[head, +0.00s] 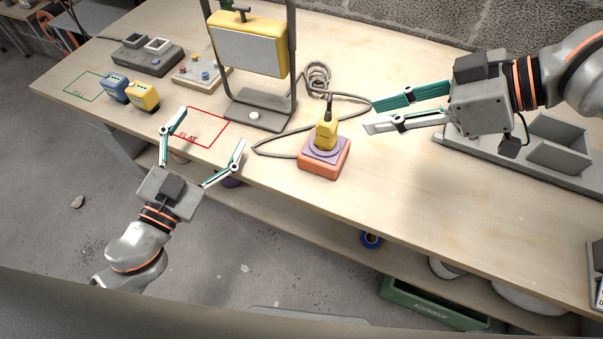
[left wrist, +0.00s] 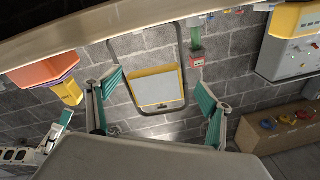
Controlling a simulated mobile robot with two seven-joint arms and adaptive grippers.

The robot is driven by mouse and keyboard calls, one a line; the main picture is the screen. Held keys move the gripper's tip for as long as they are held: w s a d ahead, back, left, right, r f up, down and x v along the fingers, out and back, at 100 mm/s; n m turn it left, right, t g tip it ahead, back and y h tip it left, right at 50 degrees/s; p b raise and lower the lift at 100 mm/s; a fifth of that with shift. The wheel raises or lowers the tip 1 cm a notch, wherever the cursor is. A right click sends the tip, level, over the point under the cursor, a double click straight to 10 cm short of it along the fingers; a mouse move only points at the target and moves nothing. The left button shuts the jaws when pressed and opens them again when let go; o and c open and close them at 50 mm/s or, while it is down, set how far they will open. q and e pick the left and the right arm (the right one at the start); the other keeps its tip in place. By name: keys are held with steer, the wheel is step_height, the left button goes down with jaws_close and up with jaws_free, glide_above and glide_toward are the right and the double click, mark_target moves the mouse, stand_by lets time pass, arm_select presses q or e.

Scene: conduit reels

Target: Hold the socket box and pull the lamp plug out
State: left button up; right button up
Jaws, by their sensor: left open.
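The orange socket box (head: 318,170) with a purple top stands on the table; its orange side also shows in the left wrist view (left wrist: 42,68). The yellow lamp plug (head: 326,136) sits upright in it, with a grey cable leading from it; the plug also shows in the left wrist view (left wrist: 69,92). The work lamp (head: 243,50) stands behind, left of the box. My left gripper (head: 209,133) is open and empty at the table's front edge, left of the box. My right gripper (head: 371,116) is open and empty, right of the plug and apart from it.
The cable (head: 274,145) loops on the table around the box's left and back. Blue and yellow battery packs (head: 144,96), a red marked square (head: 212,127) and a control box (head: 195,75) lie left. A grey tray (head: 560,165) is at right. The table front right of the box is clear.

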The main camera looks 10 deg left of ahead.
mark_target(325, 147)
arm_select(q)
steer(key=s+d+h, duration=0.1)
steer(key=s+d, duration=0.1)
steer(key=d, duration=0.2)
steer(key=s+d+r+n+h, duration=0.1)
steer(key=s+d+h, duration=0.1)
steer(key=d, duration=0.3)
steer(key=s+d+r+g+h, duration=0.1)
steer(key=s+d+h, duration=0.1)
steer(key=d, duration=0.3)
steer(key=shift+d, duration=0.25)
steer(key=d+f+n+y, duration=0.1)
steer(key=d+f, duration=0.1)
steer(key=d+f+n+y, duration=0.2)
steer(key=d+f, duration=0.1)
steer(key=shift+w+d+y, duration=0.15)
steer(key=shift+d+y, duration=0.1)
steer(key=shift+y, duration=0.05)
steer(key=shift+w+d+f, duration=0.1)
steer(key=shift+w+f, duration=0.05)
steer(key=shift+x, duration=3.75)
steer(key=shift+f, duration=0.25)
steer(key=c, duration=1.4)
